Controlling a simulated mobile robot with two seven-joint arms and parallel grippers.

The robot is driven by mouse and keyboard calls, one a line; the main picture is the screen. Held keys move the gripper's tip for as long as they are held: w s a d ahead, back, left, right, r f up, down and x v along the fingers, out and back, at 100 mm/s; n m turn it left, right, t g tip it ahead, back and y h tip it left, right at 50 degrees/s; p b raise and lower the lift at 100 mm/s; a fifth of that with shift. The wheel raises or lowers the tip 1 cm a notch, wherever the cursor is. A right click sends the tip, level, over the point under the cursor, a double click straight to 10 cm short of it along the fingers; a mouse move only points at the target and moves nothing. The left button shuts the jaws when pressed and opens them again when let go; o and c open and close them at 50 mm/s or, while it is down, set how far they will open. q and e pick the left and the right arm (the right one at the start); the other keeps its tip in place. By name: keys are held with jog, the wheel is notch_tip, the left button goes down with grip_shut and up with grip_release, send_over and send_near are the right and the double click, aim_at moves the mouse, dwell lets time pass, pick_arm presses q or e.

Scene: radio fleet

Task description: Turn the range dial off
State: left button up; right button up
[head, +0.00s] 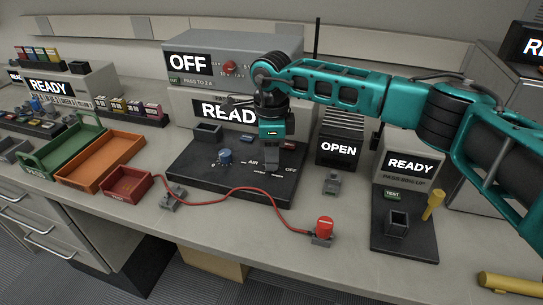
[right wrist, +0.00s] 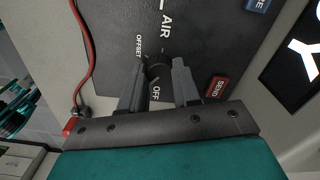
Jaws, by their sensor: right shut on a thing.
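The range dial (right wrist: 155,69) is a small dark round knob on a dark panel (head: 193,178), with the printed labels AIR, OFFSET and OFF around it. My right gripper (head: 270,166) points down onto the panel and hides the dial in the head view. In the right wrist view my right gripper (right wrist: 159,72) has one finger on each side of the dial and is shut on it. I cannot tell which label the dial points to. My left gripper is not in view.
A blue knob (head: 225,156) stands on the panel left of my gripper. A red SEND button (right wrist: 217,87) lies beside the dial. A red cable (head: 240,190) runs along the front to a red plug (head: 324,227). Orange (head: 105,160) and red (head: 128,184) trays lie left.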

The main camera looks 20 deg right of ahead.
jog(key=n+b, duration=0.1)
jog(key=n, duration=0.3)
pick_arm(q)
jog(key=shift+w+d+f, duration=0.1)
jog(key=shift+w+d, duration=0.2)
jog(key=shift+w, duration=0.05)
pick_arm(e)
jog(key=shift+r+n, duration=0.1)
jog(key=shift+n, duration=1.6)
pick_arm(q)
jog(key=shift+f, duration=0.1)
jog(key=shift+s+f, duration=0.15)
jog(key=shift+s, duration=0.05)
pick_arm(e)
jog(key=o, duration=1.1)
jog(key=shift+c, duration=0.2)
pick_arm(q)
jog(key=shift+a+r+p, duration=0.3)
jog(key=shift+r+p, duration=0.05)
pick_arm(e)
notch_tip(320, 180, up, 13)
